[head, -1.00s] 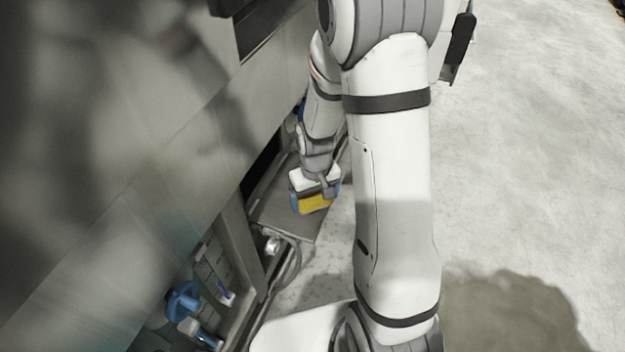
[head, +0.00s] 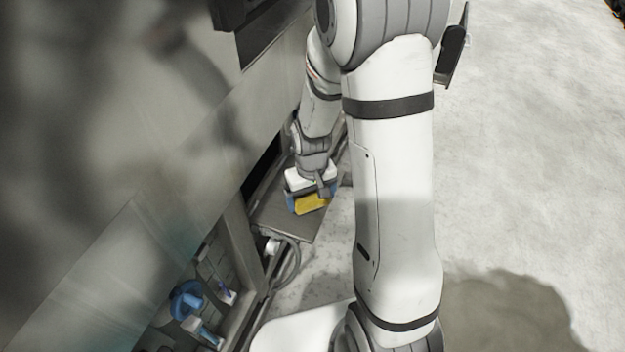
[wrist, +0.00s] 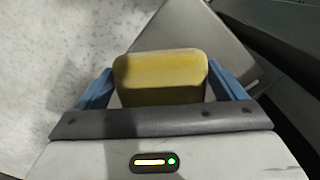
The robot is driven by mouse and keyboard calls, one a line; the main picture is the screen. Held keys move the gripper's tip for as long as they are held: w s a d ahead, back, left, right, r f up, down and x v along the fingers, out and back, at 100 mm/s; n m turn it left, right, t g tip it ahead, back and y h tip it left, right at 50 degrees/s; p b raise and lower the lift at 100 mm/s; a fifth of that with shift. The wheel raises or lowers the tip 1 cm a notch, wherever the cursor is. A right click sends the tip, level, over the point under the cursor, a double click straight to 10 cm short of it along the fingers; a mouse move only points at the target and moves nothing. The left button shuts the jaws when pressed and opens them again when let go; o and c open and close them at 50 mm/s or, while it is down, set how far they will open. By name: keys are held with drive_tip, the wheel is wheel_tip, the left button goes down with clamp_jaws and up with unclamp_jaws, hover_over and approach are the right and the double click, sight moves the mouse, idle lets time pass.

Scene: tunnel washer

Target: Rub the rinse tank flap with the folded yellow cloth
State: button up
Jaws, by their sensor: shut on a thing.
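The folded yellow cloth (head: 312,203) is held between the blue fingers of my gripper (head: 308,205). In the wrist view the cloth (wrist: 160,77) fills the gap between the two fingers of my gripper (wrist: 162,88), which are shut on its sides. The rinse tank flap (head: 275,222) is a flat grey plate sticking out from the low side of the machine. It also shows in the wrist view (wrist: 205,40), behind the cloth. The cloth is over the flap; I cannot tell whether they touch, as the cloth hides the place between them.
The washer's large grey metal side (head: 130,150) stands close on the left. A blue valve handle (head: 186,300) and a grey hose (head: 288,262) are low near the flap. Pale concrete floor (head: 530,140) lies open on the right, with a dark wet-looking patch (head: 510,312).

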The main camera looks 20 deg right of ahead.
sight(311, 197)
drive_tip(key=shift+r+p, duration=1.6)
drive_tip(key=shift+r, duration=0.75)
